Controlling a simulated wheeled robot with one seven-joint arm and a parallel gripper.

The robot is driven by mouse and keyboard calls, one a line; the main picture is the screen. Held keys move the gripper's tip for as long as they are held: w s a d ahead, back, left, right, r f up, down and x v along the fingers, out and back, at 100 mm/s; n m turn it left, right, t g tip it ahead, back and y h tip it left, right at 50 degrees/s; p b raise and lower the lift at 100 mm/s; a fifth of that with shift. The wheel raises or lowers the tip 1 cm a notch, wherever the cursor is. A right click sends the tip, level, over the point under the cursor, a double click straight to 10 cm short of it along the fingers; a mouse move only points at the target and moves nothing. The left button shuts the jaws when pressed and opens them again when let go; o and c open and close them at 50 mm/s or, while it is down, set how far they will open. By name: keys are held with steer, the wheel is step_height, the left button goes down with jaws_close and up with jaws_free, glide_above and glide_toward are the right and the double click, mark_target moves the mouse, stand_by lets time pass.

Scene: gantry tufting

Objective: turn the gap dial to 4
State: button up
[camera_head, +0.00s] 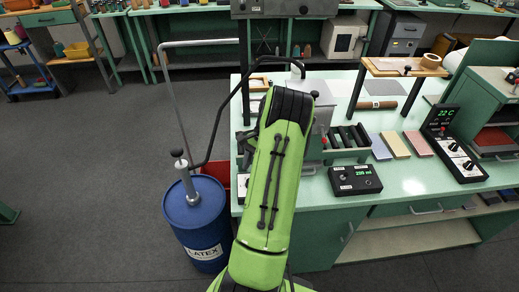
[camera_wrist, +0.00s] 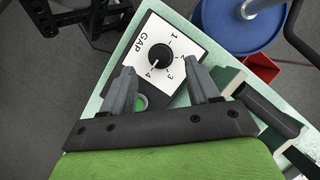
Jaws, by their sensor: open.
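The gap dial (camera_wrist: 160,54) is a round black knob on a white plate (camera_wrist: 141,58) marked GAP and numbered around the knob. A small pale mark on the knob's lower-left edge faces toward the 4. My gripper (camera_wrist: 160,70) is open in the wrist view, with one grey finger on each side of the plate's lower part. The knob lies just beyond the fingertips, with nothing held between them. In the head view a sliver of the plate (camera_head: 242,186) shows left of my green arm, which hides most of the gripper and the knob.
A blue LATEX drum (camera_head: 197,222) stands on the floor left of the bench (camera_head: 415,188), near a red bin (camera_wrist: 262,67).

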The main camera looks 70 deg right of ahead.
steer(key=p+v, duration=0.1)
steer(key=v, duration=1)
steer(key=shift+r, duration=0.3)
steer(key=shift+d, duration=0.1)
